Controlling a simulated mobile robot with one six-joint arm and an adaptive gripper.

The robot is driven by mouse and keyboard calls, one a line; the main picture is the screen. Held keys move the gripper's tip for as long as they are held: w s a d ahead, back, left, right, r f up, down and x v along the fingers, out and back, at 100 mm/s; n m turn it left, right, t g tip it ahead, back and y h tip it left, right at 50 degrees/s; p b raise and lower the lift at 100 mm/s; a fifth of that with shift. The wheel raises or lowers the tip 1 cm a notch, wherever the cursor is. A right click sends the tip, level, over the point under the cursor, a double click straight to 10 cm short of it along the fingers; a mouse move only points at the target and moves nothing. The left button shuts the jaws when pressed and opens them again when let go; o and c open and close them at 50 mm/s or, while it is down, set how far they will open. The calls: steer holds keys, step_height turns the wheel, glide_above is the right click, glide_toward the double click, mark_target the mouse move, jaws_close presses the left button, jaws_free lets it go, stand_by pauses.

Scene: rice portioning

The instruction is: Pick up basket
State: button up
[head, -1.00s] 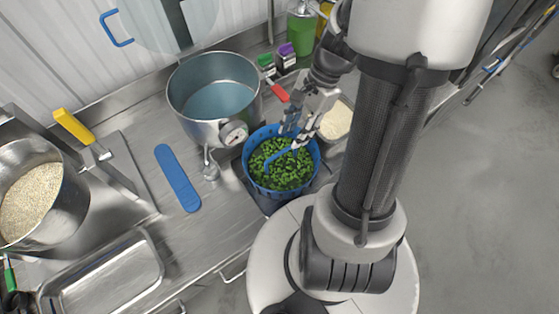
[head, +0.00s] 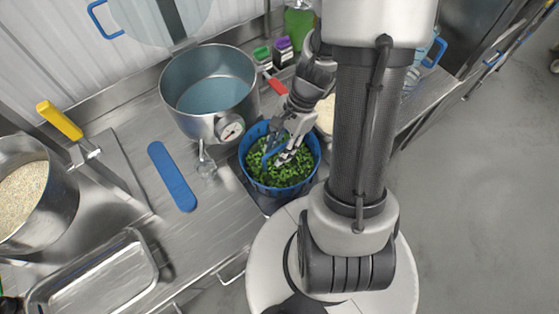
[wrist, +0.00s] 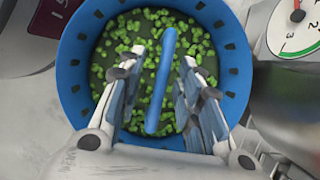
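The blue basket (head: 284,187) holds green pieces and stands at the counter's front edge, beside the large pot. In the wrist view the basket (wrist: 72,58) fills the middle, and its blue bar handle (wrist: 161,80) runs between my fingers. My gripper (head: 279,155) is over the basket, pointing down into it. In the wrist view my gripper (wrist: 158,80) is open, with one finger on each side of the handle and a gap to both. Part of the basket's rim is hidden behind my fingers.
A steel pot (head: 190,118) with liquid and a dial gauge (head: 230,130) stands close to the basket's left. A blue strip (head: 172,177) lies further left. A pot of grain (head: 56,205) and an empty tray (head: 62,307) are at the left. Green and purple-capped containers stand behind.

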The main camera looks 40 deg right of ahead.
steer(key=shift+f, duration=0.2)
stand_by(0.4)
steer(key=shift+c, duration=0.3)
jaws_close()
stand_by(0.9)
